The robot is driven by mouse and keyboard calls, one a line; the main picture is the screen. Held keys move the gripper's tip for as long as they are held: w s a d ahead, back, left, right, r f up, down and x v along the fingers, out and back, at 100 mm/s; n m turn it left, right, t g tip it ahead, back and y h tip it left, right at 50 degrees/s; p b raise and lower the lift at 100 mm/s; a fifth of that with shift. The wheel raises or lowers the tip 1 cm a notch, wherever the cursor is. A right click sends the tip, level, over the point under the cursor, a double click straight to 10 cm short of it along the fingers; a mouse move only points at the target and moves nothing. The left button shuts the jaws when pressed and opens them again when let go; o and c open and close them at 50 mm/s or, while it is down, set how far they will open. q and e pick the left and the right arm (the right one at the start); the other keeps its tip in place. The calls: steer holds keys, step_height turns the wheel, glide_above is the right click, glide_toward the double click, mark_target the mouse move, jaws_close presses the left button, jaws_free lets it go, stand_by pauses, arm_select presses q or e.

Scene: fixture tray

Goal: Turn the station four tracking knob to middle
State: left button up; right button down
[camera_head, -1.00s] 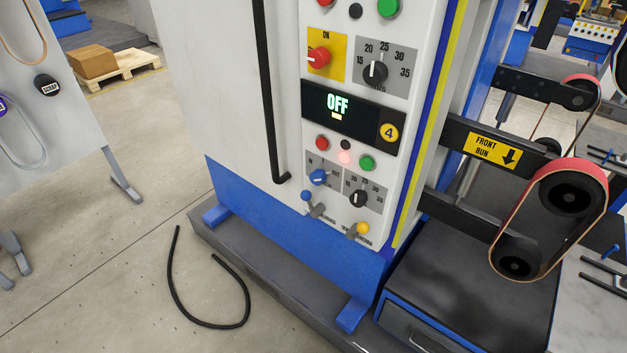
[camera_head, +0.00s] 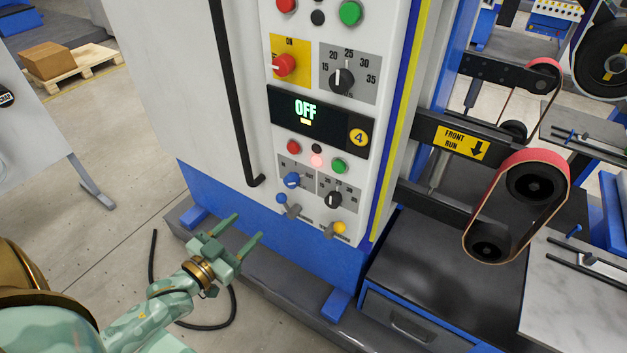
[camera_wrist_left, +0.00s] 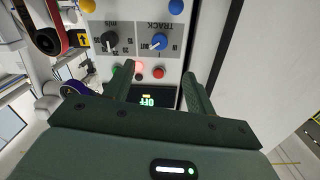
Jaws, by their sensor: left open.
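The station four panel (camera_head: 395,55) carries a round 4 badge (camera_head: 358,137). The tracking knob, blue (camera_head: 292,180), sits at the lower left of its small dials. In the left wrist view, upside down, this blue knob (camera_wrist_left: 158,41) is on a grey plate marked TRACK. Its exact pointer setting is too small to read surely. My left gripper (camera_head: 248,226) is open and empty, below and left of the knob, apart from the panel. In the left wrist view its fingers (camera_wrist_left: 160,78) frame the panel, with the knob beyond the tips. My right gripper is not in view.
A black speed knob (camera_head: 333,200) is right of the blue knob. Blue (camera_head: 282,198) and yellow (camera_head: 339,228) ball levers stick out below. Red (camera_head: 293,147) and green (camera_head: 340,166) buttons sit above. A long black handle (camera_head: 236,110) runs down the cabinet's left. A belt sander (camera_head: 515,205) is right.

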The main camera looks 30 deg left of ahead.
mark_target(288, 183)
arm_select(q)
steer(key=w+b, duration=0.1)
steer(key=w, duration=0.4)
steer(key=w+d+b, duration=0.1)
steer(key=w, duration=0.4)
steer(key=w+b, duration=0.1)
steer(key=w, duration=0.4)
steer(key=shift+w+d+r, duration=0.15)
steer(key=shift+w+d, duration=0.05)
steer(key=shift+d, duration=0.1)
steer(key=shift+w+r, duration=0.1)
steer(key=shift+w, duration=0.3)
steer(key=c, duration=1)
